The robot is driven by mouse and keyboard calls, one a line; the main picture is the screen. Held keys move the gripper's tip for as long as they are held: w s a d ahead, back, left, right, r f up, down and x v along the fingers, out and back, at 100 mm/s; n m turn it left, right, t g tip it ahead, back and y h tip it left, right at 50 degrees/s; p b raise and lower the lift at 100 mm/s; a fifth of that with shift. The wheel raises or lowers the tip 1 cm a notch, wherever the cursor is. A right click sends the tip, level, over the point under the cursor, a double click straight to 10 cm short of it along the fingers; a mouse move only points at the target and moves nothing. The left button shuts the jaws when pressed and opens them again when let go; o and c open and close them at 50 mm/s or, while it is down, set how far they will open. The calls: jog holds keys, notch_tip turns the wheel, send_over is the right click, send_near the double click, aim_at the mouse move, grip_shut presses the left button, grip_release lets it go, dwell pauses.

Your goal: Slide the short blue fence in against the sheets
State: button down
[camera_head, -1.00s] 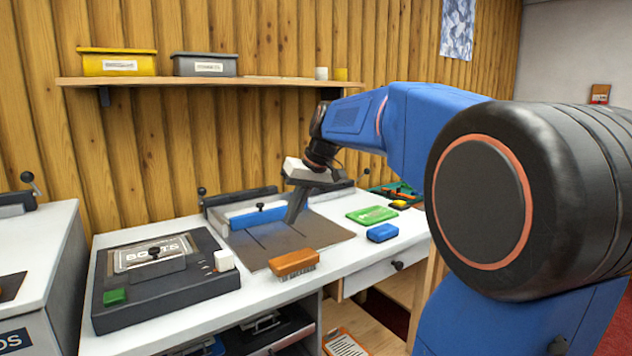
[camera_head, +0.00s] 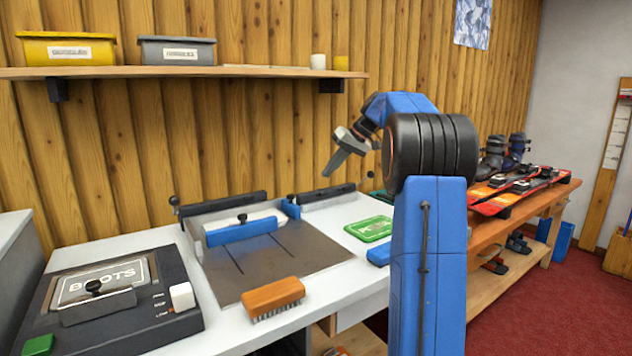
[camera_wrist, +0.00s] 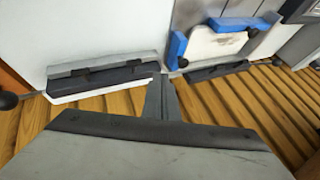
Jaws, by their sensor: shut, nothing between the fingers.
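The short blue fence (camera_head: 290,208) stands upright on the grey board at the right end of the white sheets (camera_head: 262,216). In the wrist view the short fence (camera_wrist: 177,48) sits close beside the end of the sheets (camera_wrist: 215,44); I cannot tell whether it touches along its whole length. The long blue fence (camera_head: 242,233), with a black knob, runs along the front of the sheets. My gripper (camera_head: 331,173) is shut and empty, raised above and to the right of the short fence, clear of it. It also shows in the wrist view (camera_wrist: 160,92).
An orange brush (camera_head: 273,294) lies on the board's front edge. A green pad (camera_head: 370,228) and a blue block (camera_head: 379,254) lie to the right. The black boots device (camera_head: 120,300) stands left. A wall shelf (camera_head: 200,72) with bins hangs above.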

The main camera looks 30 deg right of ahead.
aim_at(291, 205)
jog(key=x, duration=0.9)
jog(key=shift+w+a+f, duration=0.1)
jog(key=shift+a+f, duration=0.1)
jog(key=shift+f, duration=0.1)
jog(key=shift+w+a+r, duration=0.1)
jog(key=shift+w+a, duration=0.1)
jog(key=shift+a, duration=1)
jog(key=shift+w+a, duration=0.15)
jog(key=shift+a, duration=0.55)
jog(key=shift+a, duration=0.15)
jog(key=a, duration=0.6)
